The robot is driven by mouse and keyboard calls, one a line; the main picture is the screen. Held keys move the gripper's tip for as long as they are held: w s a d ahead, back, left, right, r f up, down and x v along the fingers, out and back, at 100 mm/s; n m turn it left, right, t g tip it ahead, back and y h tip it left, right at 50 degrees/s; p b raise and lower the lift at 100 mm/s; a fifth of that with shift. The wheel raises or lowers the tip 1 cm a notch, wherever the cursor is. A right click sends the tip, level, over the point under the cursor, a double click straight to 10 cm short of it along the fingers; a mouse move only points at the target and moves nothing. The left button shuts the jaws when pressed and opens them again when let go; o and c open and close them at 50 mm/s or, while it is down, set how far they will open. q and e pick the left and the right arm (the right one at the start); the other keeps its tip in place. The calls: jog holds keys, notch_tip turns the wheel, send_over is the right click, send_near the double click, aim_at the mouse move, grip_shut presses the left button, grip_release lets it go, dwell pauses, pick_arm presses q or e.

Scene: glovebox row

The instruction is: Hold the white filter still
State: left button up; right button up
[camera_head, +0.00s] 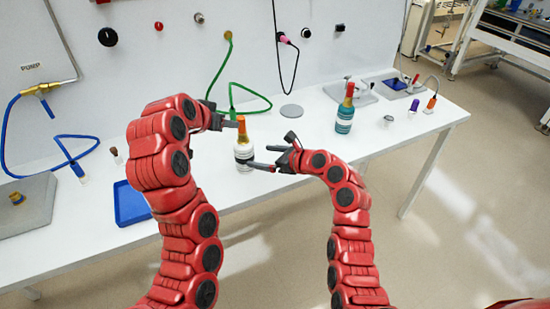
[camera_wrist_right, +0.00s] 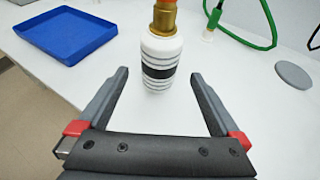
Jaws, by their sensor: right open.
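The white filter (camera_head: 243,155) stands upright on the white table. It has dark bands and a brass-coloured neck with an orange top; its lower part and neck show in the right wrist view (camera_wrist_right: 161,50). My right gripper (camera_head: 262,157) is open at the filter's right side. In the right wrist view its fingertips (camera_wrist_right: 160,76) lie on either side of the filter's lower body, with gaps on both sides. My left gripper (camera_head: 226,115) is beside the filter's top; whether its jaws are open or touching it I cannot tell.
A blue tray (camera_head: 131,203) lies left of the filter and a grey disc (camera_head: 291,111) behind it to the right. A teal bottle (camera_head: 345,116) stands further right. A green hose (camera_head: 232,85) hangs from the wall panel behind the filter.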

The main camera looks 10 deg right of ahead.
aim_at(239, 153)
jog(key=x, duration=1.2)
jog(key=shift+d, duration=0.1)
jog(key=shift+f, duration=0.1)
jog(key=c, duration=1.5)
